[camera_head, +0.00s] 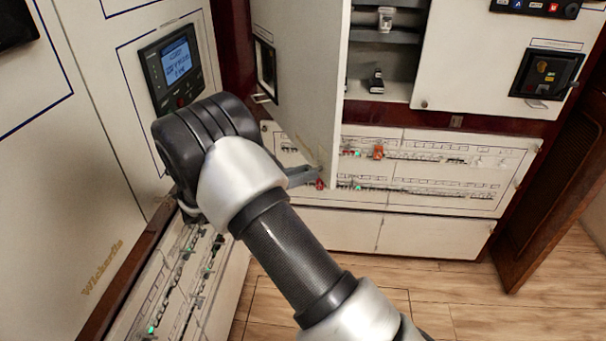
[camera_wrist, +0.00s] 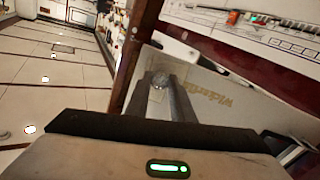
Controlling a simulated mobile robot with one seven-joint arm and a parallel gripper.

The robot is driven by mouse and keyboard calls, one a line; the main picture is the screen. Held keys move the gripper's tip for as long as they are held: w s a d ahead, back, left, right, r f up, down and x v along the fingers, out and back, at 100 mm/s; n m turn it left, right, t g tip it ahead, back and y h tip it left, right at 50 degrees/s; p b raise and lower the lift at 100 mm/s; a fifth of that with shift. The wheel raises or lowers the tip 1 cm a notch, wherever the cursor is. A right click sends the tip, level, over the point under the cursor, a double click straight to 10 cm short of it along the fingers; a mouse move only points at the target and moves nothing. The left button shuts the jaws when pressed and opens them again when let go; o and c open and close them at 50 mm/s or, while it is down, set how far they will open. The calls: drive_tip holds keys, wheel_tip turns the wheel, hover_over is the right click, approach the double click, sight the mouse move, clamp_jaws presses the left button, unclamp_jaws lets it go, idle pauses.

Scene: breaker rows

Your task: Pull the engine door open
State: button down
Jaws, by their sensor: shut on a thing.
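The engine door (camera_head: 305,70) is most likely the white panel that stands swung out in the head view, with a dark recessed window and a small latch on its face. An open compartment with dark shelves shows to its right. My gripper (camera_head: 312,173) reaches the door's lower corner, with one grey finger showing there. The exact contact is partly hidden by the fingers.
A lower panel with rows of breakers (camera_head: 430,165) runs below the compartment. A display unit (camera_head: 175,68) is on the left wall, close to my wrist. A dark wooden door (camera_head: 550,190) stands at the right. The wooden floor (camera_head: 470,300) is clear at lower right.

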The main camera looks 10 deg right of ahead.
drive_tip(key=shift+r, duration=0.15)
drive_tip(key=c, duration=1.5)
unclamp_jaws()
drive_tip(key=shift+c, duration=0.2)
drive_tip(key=p, duration=0.2)
approach(324, 133)
drive_tip(key=x, duration=0.4)
drive_tip(key=shift+w+d, duration=0.1)
drive_tip(key=shift+d, duration=0.05)
drive_tip(key=shift+c, duration=0.2)
